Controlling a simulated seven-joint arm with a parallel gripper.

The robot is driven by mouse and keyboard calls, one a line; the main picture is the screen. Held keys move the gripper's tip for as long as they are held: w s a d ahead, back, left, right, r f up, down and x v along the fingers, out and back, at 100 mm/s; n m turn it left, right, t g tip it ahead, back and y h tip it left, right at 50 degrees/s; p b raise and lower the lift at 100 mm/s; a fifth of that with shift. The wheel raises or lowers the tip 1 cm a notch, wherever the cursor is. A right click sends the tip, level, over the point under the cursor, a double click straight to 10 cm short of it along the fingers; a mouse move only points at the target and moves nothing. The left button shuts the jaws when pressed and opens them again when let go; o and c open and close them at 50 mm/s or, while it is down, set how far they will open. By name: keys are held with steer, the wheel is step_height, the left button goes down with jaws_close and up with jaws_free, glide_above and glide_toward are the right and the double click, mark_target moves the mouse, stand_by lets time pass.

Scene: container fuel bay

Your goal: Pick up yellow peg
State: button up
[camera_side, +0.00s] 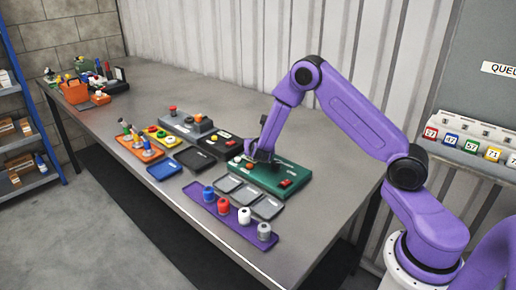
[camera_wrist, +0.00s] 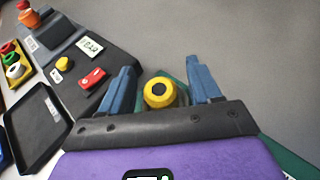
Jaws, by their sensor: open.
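The yellow peg (camera_wrist: 159,93) shows in the wrist view as a round yellow piece with a dark centre, seen from its end. It lies between the two blue-grey fingers of my gripper (camera_wrist: 160,88), with a gap on each side. My gripper is open and holds nothing. In the side view my gripper (camera_side: 257,156) is low over the far left part of the green panel (camera_side: 262,181). I cannot make out the yellow peg in the side view; my gripper seems to hide it.
A dark panel with a red button (camera_wrist: 92,78) is left of my gripper. Grey trays (camera_side: 229,184) and a purple rack (camera_side: 222,209) with several capped cylinders stand in front of the green panel. An orange rack (camera_side: 139,151) is further left. Bare table lies behind.

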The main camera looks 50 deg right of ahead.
steer(key=shift+w+d+f, duration=0.1)
steer(key=shift+w, duration=0.05)
steer(key=c, duration=1)
steer(key=shift+c, duration=0.7)
